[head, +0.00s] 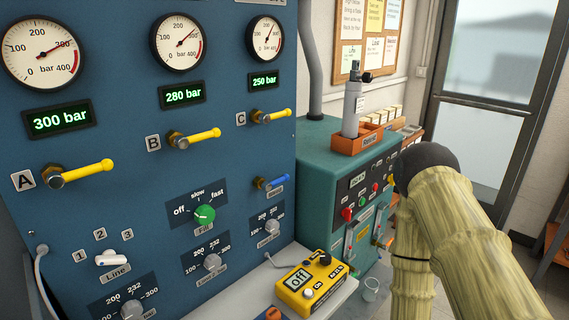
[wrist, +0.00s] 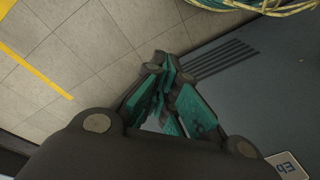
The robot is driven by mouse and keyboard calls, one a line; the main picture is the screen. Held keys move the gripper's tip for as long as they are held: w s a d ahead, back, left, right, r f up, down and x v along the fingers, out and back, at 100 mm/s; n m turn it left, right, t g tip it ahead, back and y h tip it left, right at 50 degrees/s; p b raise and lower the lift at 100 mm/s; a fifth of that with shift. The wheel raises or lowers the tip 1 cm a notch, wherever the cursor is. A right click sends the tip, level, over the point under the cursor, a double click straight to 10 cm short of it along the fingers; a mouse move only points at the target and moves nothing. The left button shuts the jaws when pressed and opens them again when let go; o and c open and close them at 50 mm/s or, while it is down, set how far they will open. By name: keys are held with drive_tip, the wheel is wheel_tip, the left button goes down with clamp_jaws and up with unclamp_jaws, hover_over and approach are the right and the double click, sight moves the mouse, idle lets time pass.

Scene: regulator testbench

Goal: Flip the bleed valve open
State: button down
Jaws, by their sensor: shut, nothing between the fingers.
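A small blue lever (head: 272,183) juts from the lower right of the blue panel, with a small label under it that is too small to read. It is the only blue handle there, and it points right and slightly up. Whether it is the bleed valve I cannot read. My gripper (wrist: 168,72) shows in the wrist view, its fingers shut with nothing between them, above the floor. In the head view my arm bends down at the right and the gripper itself is out of sight. The blue lever is not in the wrist view.
Yellow levers A (head: 80,173), B (head: 195,138) and C (head: 272,116) sit under gauges. A green selector knob (head: 205,214) is left of the blue lever. A yellow control box (head: 312,285) lies on the bench below. A teal cabinet (head: 325,160) stands right, near my arm.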

drive_tip(key=w+a+r+n+t+y+p, duration=0.1)
drive_tip(key=w+a+r+y+p, duration=0.2)
drive_tip(key=w+r, duration=0.7)
drive_tip(key=w+a+r+n+t+p, duration=0.2)
drive_tip(key=w+a+r+p, duration=0.15)
drive_tip(key=w+r, duration=0.65)
drive_tip(key=w+a+r+n+t+y+p, duration=0.1)
drive_tip(key=w+a+r+y+p, duration=0.2)
drive_tip(key=w+r, duration=0.7)
drive_tip(key=w+a+r+n+t+p, duration=0.1)
drive_tip(key=w+r+n, duration=0.1)
drive_tip(key=r, duration=1.5)
drive_tip(key=w+a+r+n+t, duration=0.2)
drive_tip(key=w+r, duration=0.3)
drive_tip(key=r, duration=1.2)
drive_tip(key=shift+w+n+y+p, duration=0.15)
drive_tip(key=shift+n+y+p, duration=0.15)
drive_tip(key=shift+n+p, duration=0.15)
drive_tip(key=shift+a+f, duration=0.1)
drive_tip(key=p, duration=0.3)
hover_over(277, 182)
drive_tip(key=d, duration=0.3)
wheel_tip(277, 182, down, 6)
drive_tip(key=f, duration=0.2)
drive_tip(key=w+a+f+p, duration=0.1)
drive_tip(key=shift+f, duration=0.2)
